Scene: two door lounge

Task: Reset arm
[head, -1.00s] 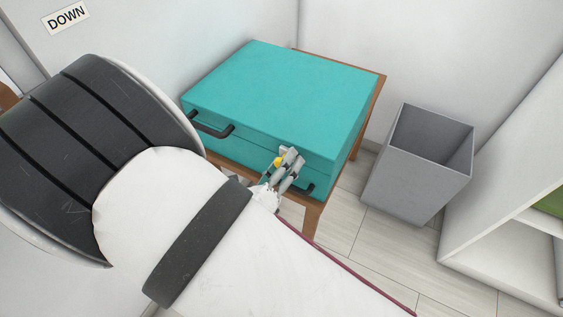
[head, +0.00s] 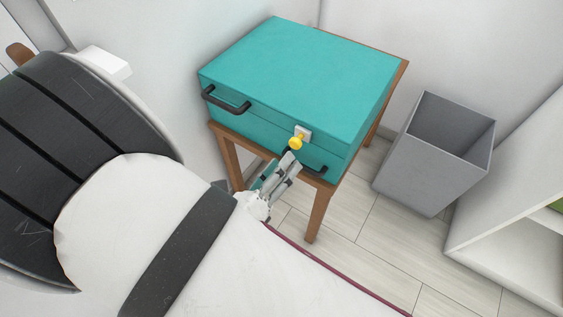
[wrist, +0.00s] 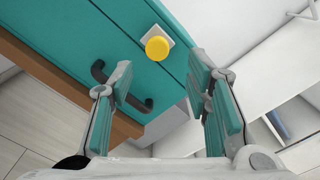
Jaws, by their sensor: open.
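My gripper (head: 278,172) is in front of the teal case, just below its yellow knob, in the head view. In the wrist view my gripper (wrist: 165,95) has its two fingers wide apart with nothing between them. The teal case (head: 300,65) is shut and rests on a wooden table. The yellow knob (head: 295,143) sits on a pale square plate on the case's front. The knob also shows in the wrist view (wrist: 157,48), beyond the fingertips and apart from them. My arm fills the lower left of the head view.
The wooden table (head: 317,212) has legs close to my gripper. A grey bin (head: 428,165) stands on the floor to its right. A white shelf unit (head: 500,240) is at the far right. Walls close in behind the case. Some floor is clear between table and shelf.

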